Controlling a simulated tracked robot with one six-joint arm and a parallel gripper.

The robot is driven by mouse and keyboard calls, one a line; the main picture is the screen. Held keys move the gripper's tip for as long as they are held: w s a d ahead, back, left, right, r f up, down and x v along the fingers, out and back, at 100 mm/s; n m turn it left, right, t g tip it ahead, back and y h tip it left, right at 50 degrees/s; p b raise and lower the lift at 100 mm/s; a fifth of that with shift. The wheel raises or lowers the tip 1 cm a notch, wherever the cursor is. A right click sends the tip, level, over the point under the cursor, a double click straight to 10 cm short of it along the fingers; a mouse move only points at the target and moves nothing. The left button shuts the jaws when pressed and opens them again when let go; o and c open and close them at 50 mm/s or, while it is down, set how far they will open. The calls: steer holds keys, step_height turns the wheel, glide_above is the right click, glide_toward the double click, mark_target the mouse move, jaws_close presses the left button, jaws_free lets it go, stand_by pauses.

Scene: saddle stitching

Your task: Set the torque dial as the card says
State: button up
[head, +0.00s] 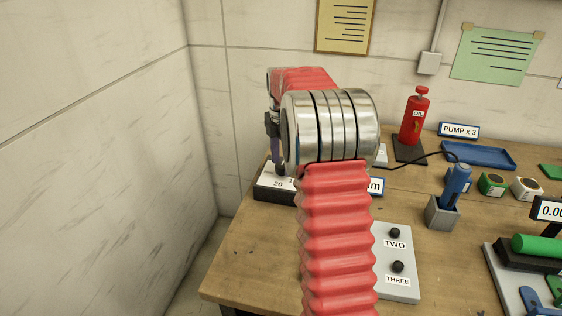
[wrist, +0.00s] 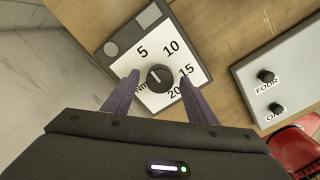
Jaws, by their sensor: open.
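The torque dial is a black knob (wrist: 159,78) on a white plate (wrist: 143,58) marked 5, 10, 15 and 20 in the wrist view. A pale mark shows on the knob, seemingly towards the 5. My gripper (wrist: 160,82) is open, with one finger on either side of the knob; whether they touch it I cannot tell. In the head view the dial's dark box (head: 272,194) stands at the table's left, mostly behind my arm. A blue-edged card (head: 377,187) shows only a final "m"; my arm hides its number.
A grey button panel (head: 405,268) with labelled black knobs stands right of the dial. A wall is close on the left.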

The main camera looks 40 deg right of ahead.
steer(key=shift+c, duration=0.4)
steer(key=c, duration=0.9)
steer(key=shift+a, duration=0.2)
steer(key=shift+c, duration=0.4)
steer(key=shift+d, duration=0.1)
